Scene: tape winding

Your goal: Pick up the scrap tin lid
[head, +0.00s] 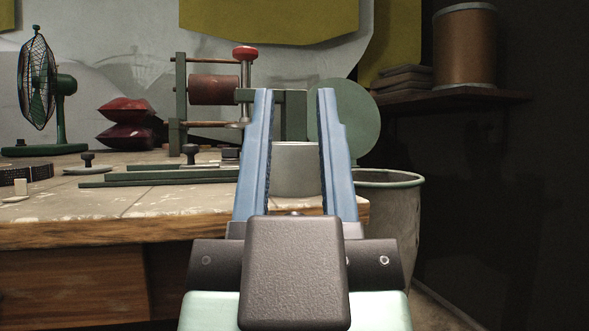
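My gripper (294,95) is in the middle of the head view, its two blue fingers upright and well apart, with nothing held between them. A pale grey round tin (296,172) shows behind and between the fingers, partly hidden by them. Two small dark-knobbed pieces that look like lids are on the table, left of my gripper. One is a flat pale disc (88,168) with a dark knob; the other (191,156) stands behind the green rails. I cannot tell which is the scrap tin lid.
The worktable (150,205) carries a winding stand with a red-brown roll (214,90), green rails (165,178), a green fan (38,85) and red cushions (128,122). A large green disc (348,125) and a green-rimmed bin (400,215) are right of the fingers.

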